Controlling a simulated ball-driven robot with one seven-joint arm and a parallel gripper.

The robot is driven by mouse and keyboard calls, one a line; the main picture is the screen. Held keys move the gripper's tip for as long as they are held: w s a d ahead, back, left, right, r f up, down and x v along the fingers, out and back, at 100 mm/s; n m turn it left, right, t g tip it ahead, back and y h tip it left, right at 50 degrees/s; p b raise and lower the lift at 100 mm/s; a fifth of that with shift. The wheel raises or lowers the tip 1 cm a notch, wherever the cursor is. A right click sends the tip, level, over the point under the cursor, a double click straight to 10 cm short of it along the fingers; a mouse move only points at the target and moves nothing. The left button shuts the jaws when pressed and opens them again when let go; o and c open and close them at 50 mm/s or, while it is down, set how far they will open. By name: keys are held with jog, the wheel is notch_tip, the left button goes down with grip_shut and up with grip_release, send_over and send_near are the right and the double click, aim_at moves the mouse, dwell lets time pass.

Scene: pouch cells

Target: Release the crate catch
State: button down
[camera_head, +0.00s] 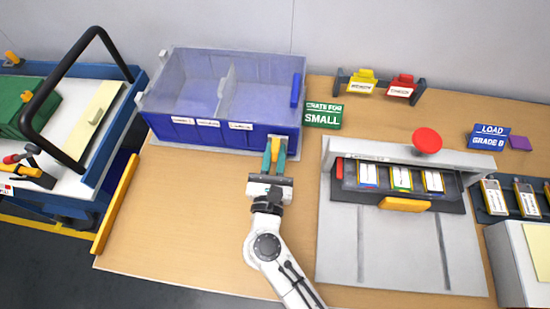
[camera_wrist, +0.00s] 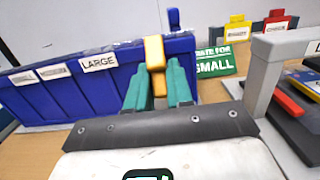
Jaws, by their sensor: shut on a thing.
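The blue crate (camera_head: 215,138) with a grey upper part and a divider stands at the back left of the bench. Its front wall with a LARGE label shows in the wrist view (camera_wrist: 50,103). The yellow catch (camera_head: 274,150) is at the right end of the crate's front wall and looks upright in the wrist view (camera_wrist: 154,50). My gripper (camera_head: 275,156) reaches it from the front, its teal fingers on either side; they also show in the wrist view (camera_wrist: 158,78). It is shut on the catch.
A green sign reading CRATE FOR SMALL (camera_head: 323,115) stands right of the crate. A grey fixture (camera_head: 340,240) with a red knob (camera_head: 427,141) and several cells is on the right. A cart (camera_head: 85,165) with a black handle is at left. The bench left of my arm is clear.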

jog(key=shift+f+b, duration=0.1)
jog(key=shift+b, duration=0.45)
jog(key=c, duration=1.1)
grip_release()
jog(key=shift+s, duration=0.1)
jog(key=s, duration=0.3)
jog(key=s+f+b, duration=0.1)
jog(key=s, duration=0.3)
jog(key=s+b, duration=0.1)
jog(key=s, duration=0.2)
jog(key=shift+s+a+f, duration=0.2)
jog(key=shift+s+f, duration=0.05)
jog(key=shift+f, duration=0.05)
